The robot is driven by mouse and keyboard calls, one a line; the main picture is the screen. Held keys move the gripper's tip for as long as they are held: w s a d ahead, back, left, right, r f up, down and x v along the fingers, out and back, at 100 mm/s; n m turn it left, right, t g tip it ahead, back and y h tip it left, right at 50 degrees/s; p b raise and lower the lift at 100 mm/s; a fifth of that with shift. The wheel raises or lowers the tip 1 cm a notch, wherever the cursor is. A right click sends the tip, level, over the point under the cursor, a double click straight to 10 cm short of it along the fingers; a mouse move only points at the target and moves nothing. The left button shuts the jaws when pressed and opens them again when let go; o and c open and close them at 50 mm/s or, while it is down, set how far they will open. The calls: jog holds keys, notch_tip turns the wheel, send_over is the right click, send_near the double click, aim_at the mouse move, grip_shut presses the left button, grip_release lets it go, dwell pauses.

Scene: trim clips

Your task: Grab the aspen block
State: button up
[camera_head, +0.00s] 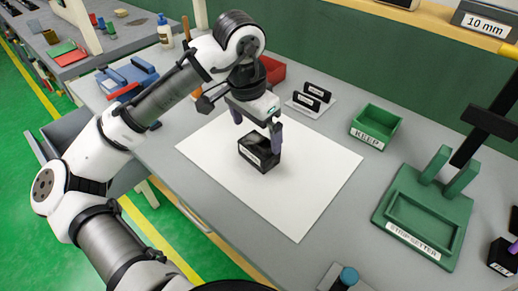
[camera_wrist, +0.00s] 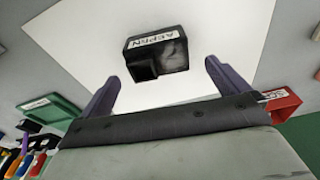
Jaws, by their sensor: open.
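The aspen block (camera_head: 259,154) is a black block with a white label, lying on a white sheet (camera_head: 300,205) on the grey bench. In the wrist view the block (camera_wrist: 157,54) shows its label reading "ASPEN" and a dark recess in one side. My gripper (camera_head: 256,133) is above the block, pointing down, with its purple fingers apart. In the wrist view the fingers (camera_wrist: 162,85) are spread and empty, with the block beyond their tips. I cannot tell the exact gap between tips and block.
A green KEEP bin (camera_head: 376,126) and a green strip-setter fixture (camera_head: 424,215) stand to the right. Small black labelled pieces (camera_head: 313,95) stand on a white plate behind the sheet. A red bin (camera_head: 272,70) is behind my gripper. The sheet around the block is clear.

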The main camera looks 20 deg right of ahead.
aim_at(260, 147)
jog(key=shift+w+d+f+p, duration=0.1)
jog(key=shift+d+f+p, duration=0.05)
jog(key=shift+f, duration=0.9)
jog(key=shift+s+d+f+p, duration=0.1)
jog(key=shift+d+f+p, duration=0.1)
jog(key=shift+f, duration=0.85)
jog(key=shift+w+d+f+p, duration=0.1)
jog(key=shift+d+f, duration=0.05)
jog(key=shift+f, duration=0.9)
jog(key=c, duration=1)
